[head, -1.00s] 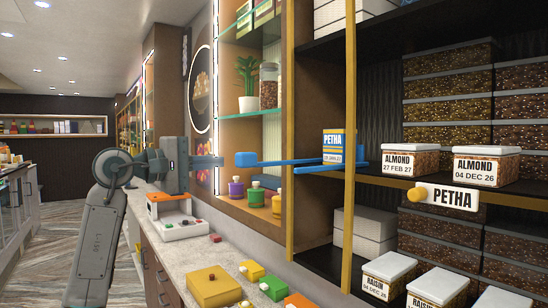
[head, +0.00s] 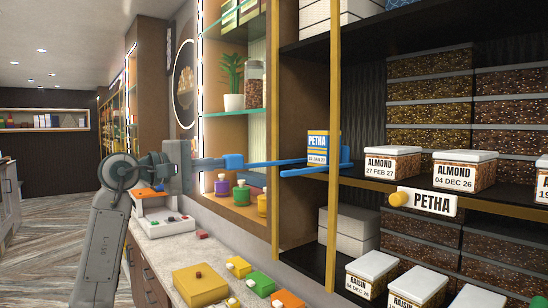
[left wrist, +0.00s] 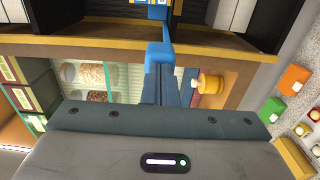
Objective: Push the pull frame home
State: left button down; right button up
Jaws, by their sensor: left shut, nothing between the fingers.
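The blue pull frame sticks out of the shelf unit to the left, its handle block (head: 234,161) outside the gold post and its flat bars (head: 308,169) running onto the shelf. A PETHA box (head: 323,148) stands upright at the frame's inner end, partly behind the post. My left gripper (head: 216,163) is shut and empty, its fingertips at the outer face of the handle block, seemingly touching it. In the left wrist view the handle block (left wrist: 159,54) is straight ahead of the closed fingers (left wrist: 172,86). My right gripper is not in view.
Almond boxes (head: 392,162) stand to the right on the same shelf, above a PETHA sign (head: 428,203). The gold post (head: 333,215) stands close to the frame. Small coloured jars (head: 222,187) sit below it. A yellow box (head: 200,284) lies on the counter.

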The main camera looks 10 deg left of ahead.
aim_at(231, 163)
pick_arm(q)
jog(key=shift+p+x, duration=1.45)
jog(key=shift+x, duration=1.6)
jog(key=p+x, duration=0.2)
jog(key=x, duration=0.4)
jog(key=shift+w+d, duration=0.25)
jog(key=shift+s+a+f, duration=0.1)
jog(key=shift+s+a, duration=0.25)
jog(key=b+v, duration=0.2)
jog(key=v, duration=0.3)
jog(key=shift+b, duration=0.35)
jog(key=shift+b+v, duration=0.3)
jog(key=shift+v, duration=0.8)
jog(key=shift+d, duration=0.1)
